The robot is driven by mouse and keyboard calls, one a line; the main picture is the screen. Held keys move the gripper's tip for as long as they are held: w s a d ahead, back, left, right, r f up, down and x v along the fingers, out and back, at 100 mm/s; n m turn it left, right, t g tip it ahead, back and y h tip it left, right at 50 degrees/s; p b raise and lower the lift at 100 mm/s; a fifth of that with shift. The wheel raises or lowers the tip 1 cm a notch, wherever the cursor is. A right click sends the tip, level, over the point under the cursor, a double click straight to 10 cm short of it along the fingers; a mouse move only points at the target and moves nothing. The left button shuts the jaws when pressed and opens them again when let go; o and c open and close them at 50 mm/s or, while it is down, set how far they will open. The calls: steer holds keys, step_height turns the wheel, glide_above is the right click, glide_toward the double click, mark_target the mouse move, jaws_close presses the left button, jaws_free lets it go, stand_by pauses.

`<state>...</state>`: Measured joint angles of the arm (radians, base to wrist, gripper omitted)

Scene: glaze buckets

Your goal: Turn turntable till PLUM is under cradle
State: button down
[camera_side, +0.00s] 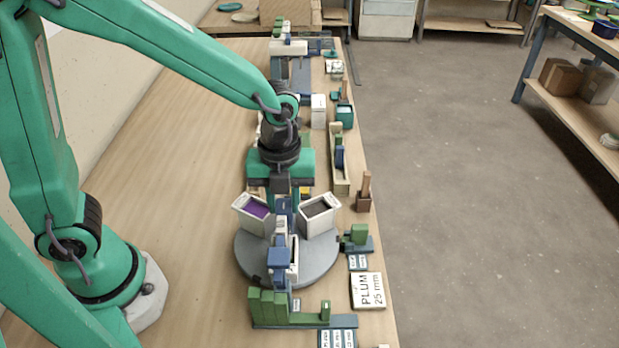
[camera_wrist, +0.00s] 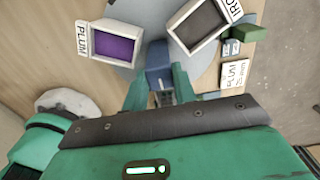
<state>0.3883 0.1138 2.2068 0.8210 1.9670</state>
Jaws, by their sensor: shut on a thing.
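The round grey turntable (camera_side: 245,262) carries white buckets. The PLUM bucket (camera_side: 253,210), holding purple glaze, stands at the back left; its label shows in the wrist view (camera_wrist: 110,47). A bucket with dark grey-brown contents (camera_side: 319,212) stands at the back right; its label begins "IRO" in the wrist view (camera_wrist: 198,25). A blue block with pale parts (camera_side: 279,257), perhaps the cradle, is over the front of the turntable, partly hiding a white bucket. My gripper (camera_side: 283,200) is shut on a blue post (camera_wrist: 158,58) between the two back buckets.
A card reading "PLUM 25 mm" (camera_side: 368,291) lies right of the turntable. A green stepped fixture (camera_side: 285,312) stands in front, and a small green block (camera_side: 358,236) at the right. The bench left of the turntable is bare.

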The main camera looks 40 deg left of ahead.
steer(key=shift+n, duration=0.3)
steer(key=n, duration=0.6)
steer(key=shift+n, duration=0.7)
steer(key=n, duration=0.6)
steer(key=shift+n, duration=1)
